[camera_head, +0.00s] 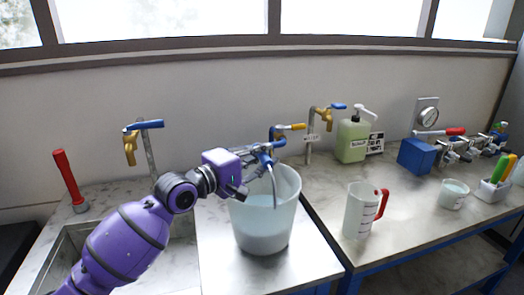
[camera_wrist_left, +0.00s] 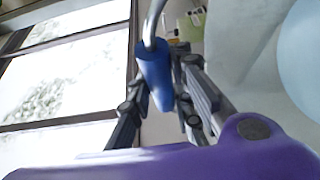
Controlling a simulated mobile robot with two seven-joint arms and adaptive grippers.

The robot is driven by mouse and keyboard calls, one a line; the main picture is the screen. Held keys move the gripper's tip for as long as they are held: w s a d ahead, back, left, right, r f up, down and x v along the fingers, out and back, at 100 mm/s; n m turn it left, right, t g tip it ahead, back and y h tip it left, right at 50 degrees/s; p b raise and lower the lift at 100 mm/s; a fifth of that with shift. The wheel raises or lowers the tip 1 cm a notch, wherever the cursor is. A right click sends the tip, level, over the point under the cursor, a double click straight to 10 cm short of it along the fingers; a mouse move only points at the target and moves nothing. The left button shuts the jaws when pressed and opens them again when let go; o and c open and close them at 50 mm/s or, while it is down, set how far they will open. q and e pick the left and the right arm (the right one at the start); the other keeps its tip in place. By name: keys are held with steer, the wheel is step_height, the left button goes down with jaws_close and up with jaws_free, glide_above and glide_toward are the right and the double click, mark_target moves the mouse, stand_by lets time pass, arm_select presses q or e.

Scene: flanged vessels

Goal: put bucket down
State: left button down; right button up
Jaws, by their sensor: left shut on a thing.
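The bucket (camera_head: 264,222) is translucent white and upright, with pale liquid showing in its lower part. It is over the marble counter to the right of the sink; I cannot tell whether its base touches the top. My left gripper (camera_head: 262,158) is shut on the bucket's blue handle grip at the raised wire bail, above the rim. In the left wrist view the blue handle grip (camera_wrist_left: 154,75) sits between the fingers, and the bucket's pale wall (camera_wrist_left: 262,50) fills the right side. My right gripper is not in view.
A sink (camera_head: 70,240) with a brass tap (camera_head: 130,148) is at left. A measuring jug with a red handle (camera_head: 360,212), a green soap bottle (camera_head: 352,140) and a small cup (camera_head: 453,194) stand on the right counter. Blue-handled taps (camera_head: 318,115) rise behind the bucket. Bare counter (camera_head: 215,270) shows front-left of it.

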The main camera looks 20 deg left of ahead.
arm_select(q)
steer(key=shift+f, duration=0.4)
steer(key=shift+s, duration=0.1)
steer(key=c, duration=1.8)
jaws_free()
steer(key=shift+f, duration=0.5)
steer(key=shift+o, duration=1.2)
steer(key=shift+s, duration=0.1)
